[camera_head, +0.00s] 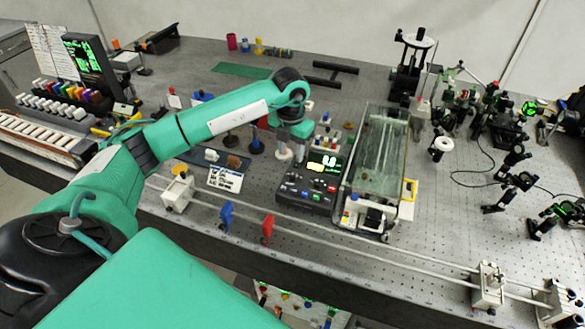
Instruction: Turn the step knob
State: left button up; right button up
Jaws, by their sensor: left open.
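My left gripper (291,153) hangs from the teal arm that comes in from the left. It points down behind the black control box (308,197), close to its back left edge. The gripper is open, and I see nothing between its fingers, though it shows small. The control box has a lit green display (329,161) and several small coloured buttons and knobs on its sloped front. I cannot tell which of these is the step knob at this size. My right gripper is not in view.
A glass tank (377,155) stands just right of the control box. A long rail (330,248) with blue (226,216) and red (267,229) holders runs along the front edge. Optics mounts crowd the right side. A white card (225,179) lies left of the box.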

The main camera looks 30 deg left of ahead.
pick_arm(q)
jog(key=p, duration=0.1)
send_over(292, 176)
notch_tip(292, 176, down, 4)
jog(key=shift+f, duration=0.1)
notch_tip(292, 176, down, 4)
jog(key=shift+r+p, duration=0.1)
jog(key=shift+p, duration=0.65)
jog(key=shift+f, duration=0.8)
grip_shut()
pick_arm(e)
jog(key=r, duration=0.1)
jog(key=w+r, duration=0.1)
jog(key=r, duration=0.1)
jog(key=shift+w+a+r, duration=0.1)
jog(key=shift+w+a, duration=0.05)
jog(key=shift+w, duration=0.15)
